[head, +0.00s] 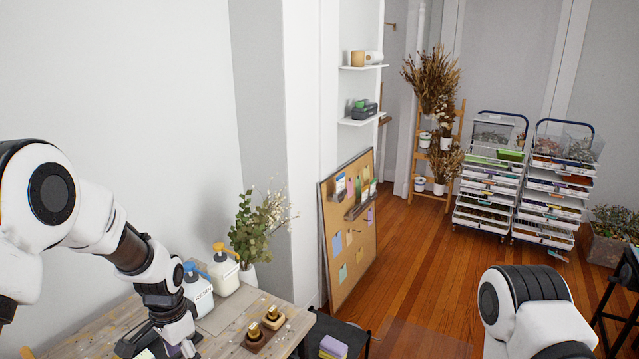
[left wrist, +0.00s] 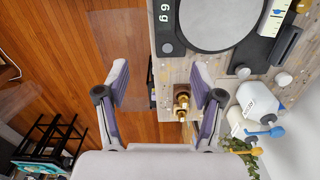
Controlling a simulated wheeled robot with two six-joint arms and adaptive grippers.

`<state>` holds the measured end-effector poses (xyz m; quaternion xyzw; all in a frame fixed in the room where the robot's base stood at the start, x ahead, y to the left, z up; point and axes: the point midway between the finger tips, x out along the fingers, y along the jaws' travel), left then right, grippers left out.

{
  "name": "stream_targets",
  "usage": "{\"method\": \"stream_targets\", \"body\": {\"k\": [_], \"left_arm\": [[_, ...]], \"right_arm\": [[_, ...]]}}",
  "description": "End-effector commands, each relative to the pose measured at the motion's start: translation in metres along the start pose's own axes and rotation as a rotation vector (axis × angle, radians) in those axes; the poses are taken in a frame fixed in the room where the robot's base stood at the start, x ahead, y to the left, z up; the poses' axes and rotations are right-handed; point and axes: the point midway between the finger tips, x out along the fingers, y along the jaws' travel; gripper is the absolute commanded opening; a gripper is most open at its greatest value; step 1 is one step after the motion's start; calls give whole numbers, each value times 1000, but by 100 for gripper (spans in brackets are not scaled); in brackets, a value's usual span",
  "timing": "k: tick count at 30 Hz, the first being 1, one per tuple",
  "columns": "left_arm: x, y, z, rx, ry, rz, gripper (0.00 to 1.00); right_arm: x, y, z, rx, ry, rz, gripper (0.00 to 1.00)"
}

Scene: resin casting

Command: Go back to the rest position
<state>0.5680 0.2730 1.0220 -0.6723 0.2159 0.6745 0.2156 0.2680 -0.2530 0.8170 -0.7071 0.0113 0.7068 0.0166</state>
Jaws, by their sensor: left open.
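My left gripper (head: 180,346) is low over the wooden table in the head view, with its fingertips partly cut off by the bottom edge. In the left wrist view its two purple-grey fingers (left wrist: 159,84) are spread wide with nothing between them. They hang over the table's edge, with wood floor below on one side. My right arm shows at the bottom right of the head view, but its gripper is out of frame.
On the table (head: 232,312) stand a blue-pump bottle (head: 199,293), an orange-pump bottle (head: 223,270), gold-topped small bottles (head: 272,316) and a leafy plant (head: 255,232). The left wrist view shows a scale (left wrist: 215,22). A corkboard (head: 345,248) leans nearby. Open floor (head: 420,255) lies beyond.

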Motion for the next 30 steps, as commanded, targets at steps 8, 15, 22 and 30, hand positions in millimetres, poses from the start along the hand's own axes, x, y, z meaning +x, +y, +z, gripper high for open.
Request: {"method": "stream_targets", "body": {"k": [8, 15, 22, 30], "left_arm": [[67, 16, 20, 2, -82, 57, 67], [137, 52, 65, 5, -202, 146, 67], [237, 117, 143, -43, -319, 233, 67], [314, 216, 263, -426, -247, 131, 67]], "right_arm": [[21, 0, 0, 0, 1, 0, 40], [39, 0, 0, 0, 1, 0, 40], [71, 0, 0, 0, 0, 0, 40], [103, 1, 0, 0, 0, 0, 40]]}}
